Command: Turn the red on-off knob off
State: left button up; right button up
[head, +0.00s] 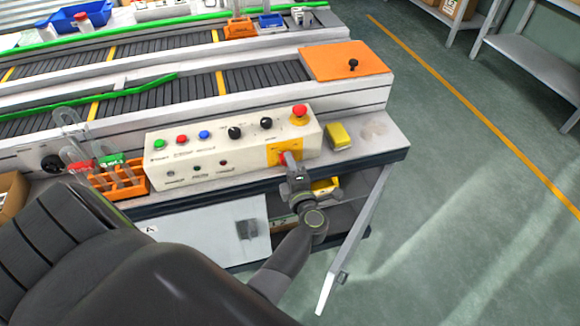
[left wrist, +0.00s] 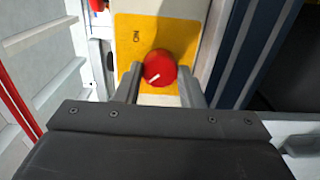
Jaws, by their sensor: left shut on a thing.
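The red on-off knob (left wrist: 160,68) sits on a yellow plate (left wrist: 190,32) in the left wrist view. An "ON" label is printed on the plate near the knob. The white mark on the knob slants toward the picture's lower left. My left gripper (left wrist: 162,80) has one finger on each side of the knob and is shut on it. In the head view, my left gripper (head: 290,162) is at the yellow plate (head: 273,152) on the front of the white control box (head: 225,152) and hides most of the knob. My right gripper is not in view.
A red emergency button (head: 299,110) tops the box's right end, with other buttons and dials to its left. A yellow block (head: 339,136) lies right of the box. An orange rack (head: 120,182) stands left. A cabinet door (head: 355,240) hangs open below.

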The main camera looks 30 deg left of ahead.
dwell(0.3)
pick_arm(q)
jog(key=o, duration=1)
